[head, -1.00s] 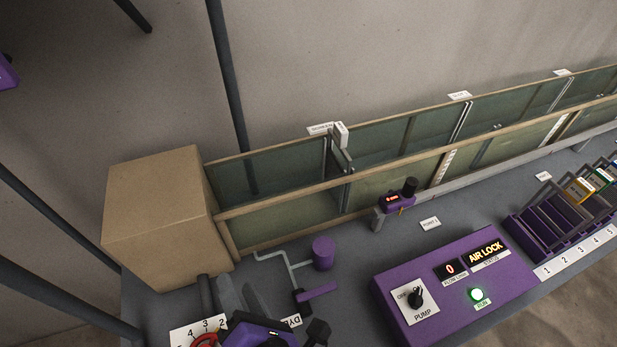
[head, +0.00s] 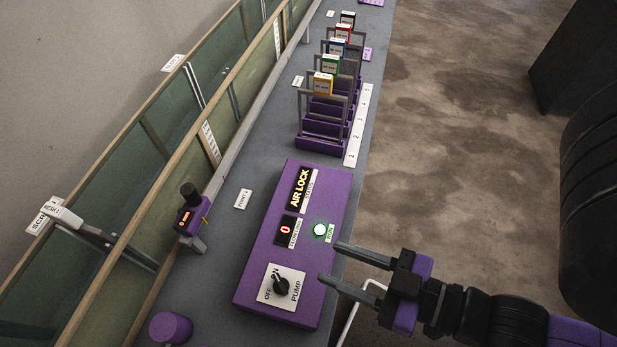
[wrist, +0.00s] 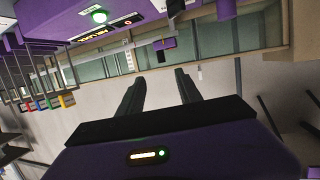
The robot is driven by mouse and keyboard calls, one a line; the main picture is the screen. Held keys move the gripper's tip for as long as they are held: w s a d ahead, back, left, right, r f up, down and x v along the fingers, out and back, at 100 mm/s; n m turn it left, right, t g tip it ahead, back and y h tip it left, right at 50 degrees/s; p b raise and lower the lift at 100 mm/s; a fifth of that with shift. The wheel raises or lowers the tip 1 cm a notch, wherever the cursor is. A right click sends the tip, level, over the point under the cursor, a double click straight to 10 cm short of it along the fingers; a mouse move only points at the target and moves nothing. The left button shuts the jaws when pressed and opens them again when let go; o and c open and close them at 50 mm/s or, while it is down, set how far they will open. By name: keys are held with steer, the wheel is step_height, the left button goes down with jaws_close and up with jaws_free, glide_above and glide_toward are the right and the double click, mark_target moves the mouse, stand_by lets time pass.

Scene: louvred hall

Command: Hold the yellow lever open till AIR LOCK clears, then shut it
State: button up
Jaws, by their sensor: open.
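The purple control panel (head: 325,195) shows AIR LOCK (head: 299,187) lit in yellow. Its flow display (head: 288,230) reads 0, and its green RUN lamp (head: 320,230) is lit. The PUMP knob (head: 281,287) is on the same panel. My gripper (head: 332,262) is open and empty, by the panel's right side in the head view. The wrist view shows its two parted fingers (wrist: 157,85), with nothing between them, and the panel's lit lamp (wrist: 98,15). I cannot pick out a yellow lever for certain; a small yellow piece (head: 205,215) shows on the purple meter (head: 188,220).
A long glass-sided channel (head: 150,150) runs along the left of the grey bench (head: 240,150). A purple rack (head: 322,145) with several coloured-tagged frames stands beyond the panel. A purple cylinder (head: 170,327) is at the bottom. Open floor (head: 450,120) lies to the right.

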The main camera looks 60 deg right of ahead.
steer(key=shift+s+d+r+m, duration=0.1)
steer(key=shift+d+r+m, duration=0.05)
steer(key=shift+d+m, duration=0.15)
steer(key=shift+a, duration=0.15)
steer(key=shift+c, duration=0.4)
